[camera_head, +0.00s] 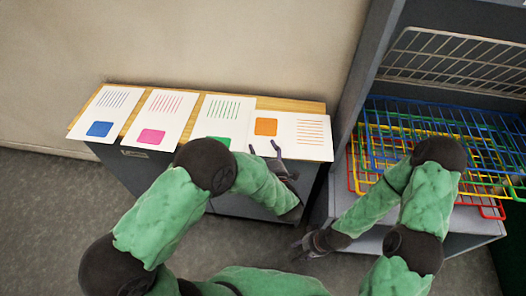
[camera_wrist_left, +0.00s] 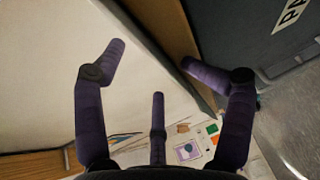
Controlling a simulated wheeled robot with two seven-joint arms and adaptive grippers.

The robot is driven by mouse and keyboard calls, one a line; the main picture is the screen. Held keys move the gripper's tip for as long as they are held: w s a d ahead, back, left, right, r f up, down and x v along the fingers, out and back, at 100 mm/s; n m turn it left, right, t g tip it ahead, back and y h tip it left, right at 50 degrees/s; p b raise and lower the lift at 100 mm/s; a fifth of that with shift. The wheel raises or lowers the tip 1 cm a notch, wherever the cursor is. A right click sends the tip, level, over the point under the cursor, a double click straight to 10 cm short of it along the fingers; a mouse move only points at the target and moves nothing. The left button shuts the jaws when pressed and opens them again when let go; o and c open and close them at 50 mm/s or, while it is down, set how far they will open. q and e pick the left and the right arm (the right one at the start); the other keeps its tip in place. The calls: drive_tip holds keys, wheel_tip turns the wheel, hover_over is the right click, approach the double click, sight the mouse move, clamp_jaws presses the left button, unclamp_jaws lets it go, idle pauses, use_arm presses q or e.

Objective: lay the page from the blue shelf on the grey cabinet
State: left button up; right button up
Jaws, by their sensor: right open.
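The grey cabinet (camera_head: 240,206) has a wooden top (camera_head: 290,104) against the wall. A white page with an orange square (camera_head: 287,133) lies sideways at its right end, its front edge near the cabinet's front edge. I cannot tell whether it came from the blue shelf. The blue wire shelf (camera_head: 430,120) at the right shows no page; my right arm hides part of it. My left gripper (camera_head: 266,151) is open, with spread fingers, at the front edge of the orange page. The spread fingers also show in the left wrist view (camera_wrist_left: 160,100). My right gripper (camera_head: 303,246) is open and empty, low in front of the rack.
Pages with a blue square (camera_head: 105,108), a pink square (camera_head: 160,115) and a green square (camera_head: 222,112) lie left of the orange page. Yellow (camera_head: 490,180) and red (camera_head: 490,210) wire shelves sit below the blue one. A grey upright panel stands between cabinet and shelves.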

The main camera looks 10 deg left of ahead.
use_arm(q)
drive_tip(key=s+p, duration=0.2)
drive_tip(key=s, duration=0.7)
drive_tip(key=s+r+p, duration=0.2)
drive_tip(key=r+p, duration=0.1)
drive_tip(key=s+r+p, duration=0.1)
drive_tip(key=r+p, duration=0.1)
idle(0.5)
idle(0.5)
